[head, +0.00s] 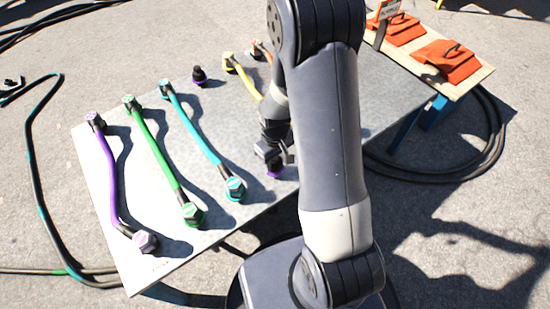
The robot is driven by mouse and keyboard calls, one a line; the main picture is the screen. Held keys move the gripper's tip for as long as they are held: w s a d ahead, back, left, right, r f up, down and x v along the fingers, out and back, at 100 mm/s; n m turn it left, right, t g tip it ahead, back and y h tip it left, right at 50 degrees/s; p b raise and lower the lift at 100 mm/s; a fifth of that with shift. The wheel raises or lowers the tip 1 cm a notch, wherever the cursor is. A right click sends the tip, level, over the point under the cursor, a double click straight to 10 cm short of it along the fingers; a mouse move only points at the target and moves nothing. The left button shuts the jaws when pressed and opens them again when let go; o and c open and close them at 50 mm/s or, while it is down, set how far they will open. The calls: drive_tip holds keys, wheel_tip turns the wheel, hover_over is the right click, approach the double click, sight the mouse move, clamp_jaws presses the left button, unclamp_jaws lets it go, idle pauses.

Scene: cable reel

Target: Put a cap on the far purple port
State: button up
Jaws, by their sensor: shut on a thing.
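The far purple port (199,79) stands near the back edge of the grey tabletop (235,120), with a dark, stubby top over a purple base. A nearer purple port (274,172) is by the front edge, with no cable seen on it. My gripper (273,156) points down right over this nearer port. It is shut on a small dark piece that looks like a cap, mostly hidden by the jaws. I cannot tell whether that piece touches the port.
Purple (107,175), green (155,150) and teal (197,135) cables run between plugs left of my gripper. A yellow cable (245,78) passes partly behind my arm. Orange pouches (447,62) lie on a side board (470,85). Black cable coils lie on the ground.

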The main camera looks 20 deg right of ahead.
drive_tip(key=shift+f, duration=0.2)
drive_tip(key=o, duration=1.2)
drive_tip(key=shift+r, duration=0.15)
wheel_tip(320, 180, up, 11)
drive_tip(key=p, duration=0.3)
drive_tip(key=shift+f, duration=0.2)
